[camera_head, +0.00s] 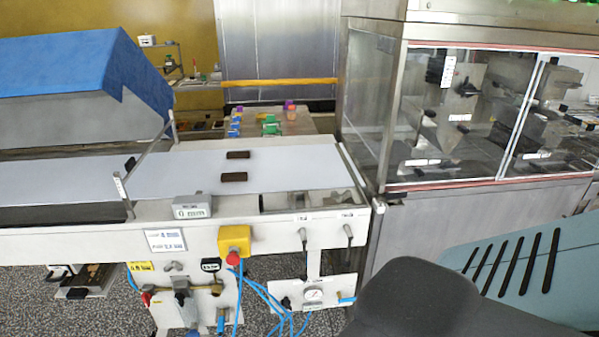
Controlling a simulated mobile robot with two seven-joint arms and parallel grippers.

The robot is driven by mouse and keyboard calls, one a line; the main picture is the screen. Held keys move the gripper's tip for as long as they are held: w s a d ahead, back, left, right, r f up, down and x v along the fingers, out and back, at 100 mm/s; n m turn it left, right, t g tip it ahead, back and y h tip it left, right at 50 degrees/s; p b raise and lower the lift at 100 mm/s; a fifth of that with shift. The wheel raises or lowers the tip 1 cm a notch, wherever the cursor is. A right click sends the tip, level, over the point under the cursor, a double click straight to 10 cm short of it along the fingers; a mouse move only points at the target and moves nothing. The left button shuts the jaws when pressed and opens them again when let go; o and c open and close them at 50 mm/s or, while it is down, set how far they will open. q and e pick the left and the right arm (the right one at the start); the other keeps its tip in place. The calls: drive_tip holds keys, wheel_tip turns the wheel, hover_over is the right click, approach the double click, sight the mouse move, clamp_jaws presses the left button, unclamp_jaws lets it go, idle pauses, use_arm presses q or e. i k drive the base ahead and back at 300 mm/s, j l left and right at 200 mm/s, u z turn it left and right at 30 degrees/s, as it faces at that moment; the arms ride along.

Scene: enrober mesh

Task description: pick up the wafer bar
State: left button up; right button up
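Two small dark brown bars lie apart on the white conveyor belt, a farther bar (238,155) and a nearer bar (234,177). Both are wafer-bar shaped, and I cannot tell which one the task means. Each lies flat with its long side running left to right, and nothing touches them. The belt (130,173) is white and flat, carried by a pale machine frame. Neither of my grippers is in view. A dark grey and teal part at the bottom right looks like my own body or arm.
A glass-fronted steel machine (470,110) stands right of the belt. A grey display box (192,207) and yellow emergency-stop box (234,240) sit along the front edge.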

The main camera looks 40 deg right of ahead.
sight(242, 176)
drive_tip(key=z, duration=1.5)
